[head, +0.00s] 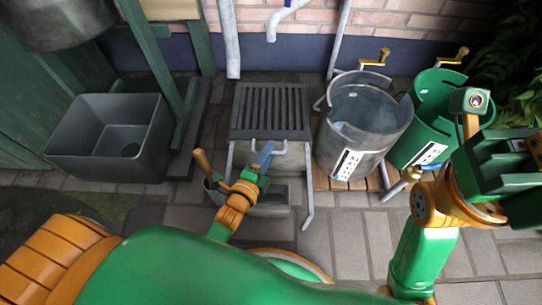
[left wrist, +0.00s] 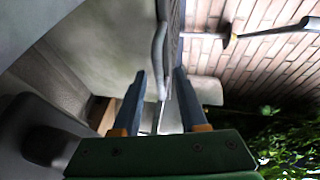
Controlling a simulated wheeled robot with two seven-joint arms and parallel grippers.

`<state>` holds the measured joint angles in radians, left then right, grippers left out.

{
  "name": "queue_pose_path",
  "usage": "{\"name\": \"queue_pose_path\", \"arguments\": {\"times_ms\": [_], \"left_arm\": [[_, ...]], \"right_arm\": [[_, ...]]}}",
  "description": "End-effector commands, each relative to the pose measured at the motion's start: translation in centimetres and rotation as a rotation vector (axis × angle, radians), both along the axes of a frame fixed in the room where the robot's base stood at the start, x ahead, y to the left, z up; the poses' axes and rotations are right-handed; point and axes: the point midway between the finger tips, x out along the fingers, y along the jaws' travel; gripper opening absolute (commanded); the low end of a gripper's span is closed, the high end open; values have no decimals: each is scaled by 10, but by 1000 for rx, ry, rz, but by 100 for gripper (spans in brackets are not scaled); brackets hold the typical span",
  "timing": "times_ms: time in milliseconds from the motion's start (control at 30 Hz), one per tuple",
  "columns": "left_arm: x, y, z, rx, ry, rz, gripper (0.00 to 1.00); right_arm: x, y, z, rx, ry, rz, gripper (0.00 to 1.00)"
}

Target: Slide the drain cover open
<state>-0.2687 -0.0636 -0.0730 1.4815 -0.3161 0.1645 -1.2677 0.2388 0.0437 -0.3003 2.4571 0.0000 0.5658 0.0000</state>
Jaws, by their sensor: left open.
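A dark grey tub (head: 108,135) sits at the left. A metal bucket churn (head: 362,120) and a green churn (head: 430,115) stand on wooden slats at the right, close to my right arm. A brick wall (head: 300,20) closes the back.

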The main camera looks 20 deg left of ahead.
Motion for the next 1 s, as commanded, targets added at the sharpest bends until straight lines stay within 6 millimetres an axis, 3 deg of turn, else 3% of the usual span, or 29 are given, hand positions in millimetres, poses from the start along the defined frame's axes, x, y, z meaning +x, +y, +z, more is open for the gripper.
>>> {"name": "queue_pose_path", "arguments": {"times_ms": [300, 467, 500, 1000], "left_arm": [[9, -1, -2, -1, 2, 0, 42], [9, -1, -2, -2, 2, 0, 2], [9, -1, -2, -2, 2, 0, 0], [9, -1, -2, -2, 2, 0, 0]], "right_arm": [[-4, 1, 2, -3, -22, -2, 0], [-3, 1, 2, -2, -21, -2, 0], [-3, 1, 2, -2, -21, -2, 0], [-3, 1, 2, -2, -20, -1, 0]]}}
